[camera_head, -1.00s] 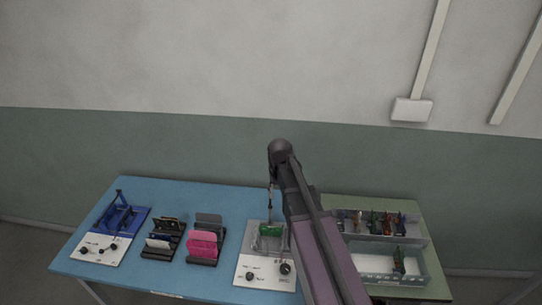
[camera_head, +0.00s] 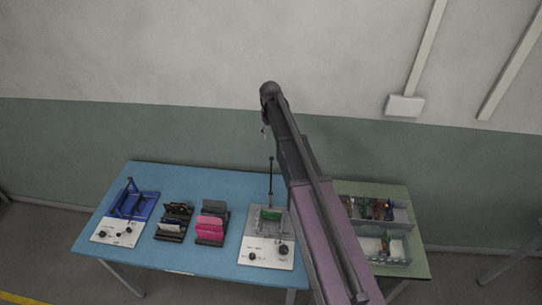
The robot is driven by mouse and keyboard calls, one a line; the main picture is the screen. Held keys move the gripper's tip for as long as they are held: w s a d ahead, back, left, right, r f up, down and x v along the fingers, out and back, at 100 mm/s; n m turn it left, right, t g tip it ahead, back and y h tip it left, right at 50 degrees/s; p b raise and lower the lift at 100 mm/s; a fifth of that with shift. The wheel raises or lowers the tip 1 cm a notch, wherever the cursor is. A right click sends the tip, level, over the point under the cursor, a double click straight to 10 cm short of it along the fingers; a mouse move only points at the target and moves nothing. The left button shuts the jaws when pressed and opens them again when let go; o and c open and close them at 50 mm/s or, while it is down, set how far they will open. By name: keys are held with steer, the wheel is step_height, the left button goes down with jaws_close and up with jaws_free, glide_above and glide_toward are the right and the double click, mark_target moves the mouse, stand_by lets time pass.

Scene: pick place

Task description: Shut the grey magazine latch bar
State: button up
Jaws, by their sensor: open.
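The grey magazine (camera_head: 283,225) stands on a white-fronted base near the right end of the blue table. A green board (camera_head: 270,215) sits in it. Its latch bar (camera_head: 271,178) stands upright above the magazine, a thin dark rod with a knob at the top. My gripper (camera_head: 264,132) hangs from the end of my arm, above the bar's tip and slightly left of it in the picture, apart from it. It is small and seen against the wall; its jaws are open and nothing shows in them.
A blue fixture (camera_head: 137,204) with a raised bar stands at the table's left. A dark rack (camera_head: 172,222) and a rack of pink boards (camera_head: 210,228) stand between. Grey bins (camera_head: 398,214) with small parts sit on a green table at right, partly behind my arm.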

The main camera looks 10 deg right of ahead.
mark_target(271, 158)
steer(key=shift+f, duration=0.2)
step_height(271, 158, down, 14)
steer(key=b, duration=1.4)
steer(key=shift+d+r, duration=0.15)
steer(key=shift+r, duration=0.1)
stand_by(0.4)
jaws_close()
